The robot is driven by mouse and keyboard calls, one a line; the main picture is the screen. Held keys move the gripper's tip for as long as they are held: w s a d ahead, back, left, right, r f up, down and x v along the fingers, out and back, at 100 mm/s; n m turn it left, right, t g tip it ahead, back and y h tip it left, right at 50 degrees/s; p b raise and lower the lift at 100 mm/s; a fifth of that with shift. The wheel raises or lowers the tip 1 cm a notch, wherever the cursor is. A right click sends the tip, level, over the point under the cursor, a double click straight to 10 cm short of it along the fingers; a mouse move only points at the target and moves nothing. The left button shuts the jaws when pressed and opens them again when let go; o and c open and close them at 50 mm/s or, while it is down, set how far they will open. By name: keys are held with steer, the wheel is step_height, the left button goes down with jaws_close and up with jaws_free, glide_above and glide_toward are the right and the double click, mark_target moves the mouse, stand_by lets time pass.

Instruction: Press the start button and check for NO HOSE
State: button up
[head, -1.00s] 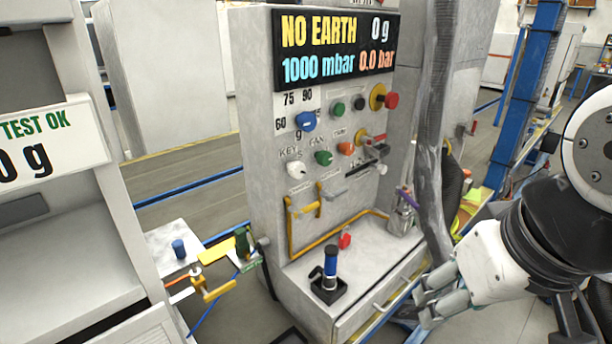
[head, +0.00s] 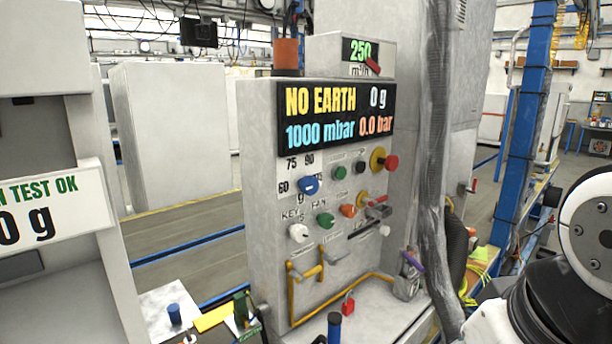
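The charging station (head: 255,190) stands in the middle of the head view. Its display (head: 335,116) reads NO EARTH, 0 g, 1000 mbar and 0.0 bar. A small green button (head: 340,172) sits on the panel beside a black one (head: 360,167). I cannot read which button is start. My arm (head: 560,290) is at the lower right, apart from the panel. The fingers of my gripper are below the picture edge.
The panel also has a blue selector (head: 308,185), a white key knob (head: 299,233), an orange button (head: 348,210) and a red emergency button on a yellow base (head: 378,160). A wrapped grey hose (head: 433,150) hangs between the panel and my arm. A blue post (head: 523,120) stands behind.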

jaws_close()
stand_by(1.4)
